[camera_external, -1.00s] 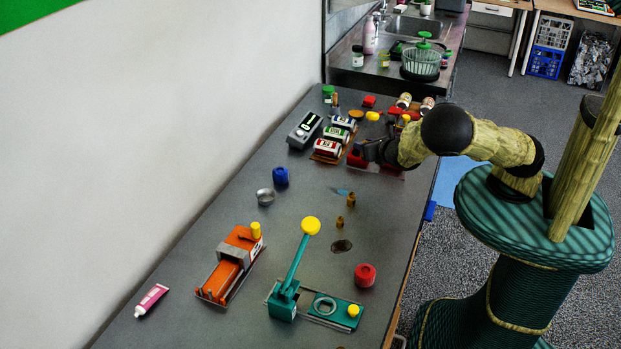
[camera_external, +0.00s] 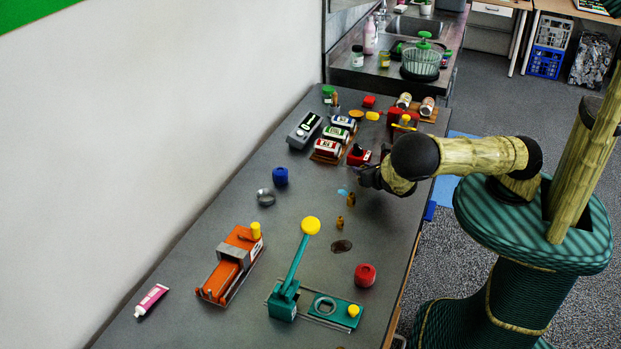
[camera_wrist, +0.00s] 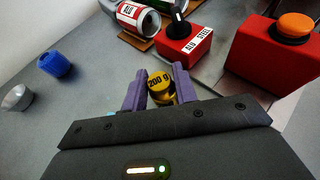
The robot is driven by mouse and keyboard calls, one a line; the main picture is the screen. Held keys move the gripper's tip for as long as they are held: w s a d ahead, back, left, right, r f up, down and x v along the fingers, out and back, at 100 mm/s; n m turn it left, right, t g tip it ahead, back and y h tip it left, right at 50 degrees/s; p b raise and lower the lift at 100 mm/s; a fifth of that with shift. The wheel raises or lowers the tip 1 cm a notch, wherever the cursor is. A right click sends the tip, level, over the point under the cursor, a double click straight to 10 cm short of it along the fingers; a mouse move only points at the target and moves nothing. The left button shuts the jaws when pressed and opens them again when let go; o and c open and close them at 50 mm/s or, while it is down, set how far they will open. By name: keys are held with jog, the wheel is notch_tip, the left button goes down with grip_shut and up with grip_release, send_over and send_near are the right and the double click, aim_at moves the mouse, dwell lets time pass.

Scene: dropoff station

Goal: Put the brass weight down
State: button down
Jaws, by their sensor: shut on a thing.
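The brass weight (camera_wrist: 159,81), marked 200 g on top, sits between the two purple fingers of my gripper (camera_wrist: 157,76) in the wrist view. The fingers are shut on its sides. In the external view my gripper (camera_external: 364,174) is low near the table's right edge, and the held weight cannot be made out there. Whether its underside touches the table cannot be told. Two other small brass-coloured weights (camera_external: 351,200) (camera_external: 340,223) stand on the table nearer the camera.
A red box with a black knob (camera_external: 358,155) is just beyond my gripper; it also shows in the wrist view (camera_wrist: 187,44). A red box with an orange button (camera_wrist: 287,52) is at right. A blue jar (camera_external: 280,177) and metal cup (camera_external: 265,197) stand left. Grey table (camera_external: 310,190) is bare between.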

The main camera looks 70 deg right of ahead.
jog(key=shift+f, duration=0.1)
jog(key=c, duration=1.1)
grip_release()
jog(key=p+v, duration=0.1)
jog(key=v, duration=0.1)
jog(key=p+v, duration=0.1)
jog(key=v, duration=0.5)
jog(key=shift+r+p, duration=0.4)
jog(key=p+v, duration=0.2)
jog(key=shift+s+a+p, duration=0.15)
jog(key=shift+p, duration=0.2)
jog(key=shift+s+a+r+p, duration=0.15)
jog(key=shift+s+a+p, duration=0.3)
jog(key=shift+s, duration=0.15)
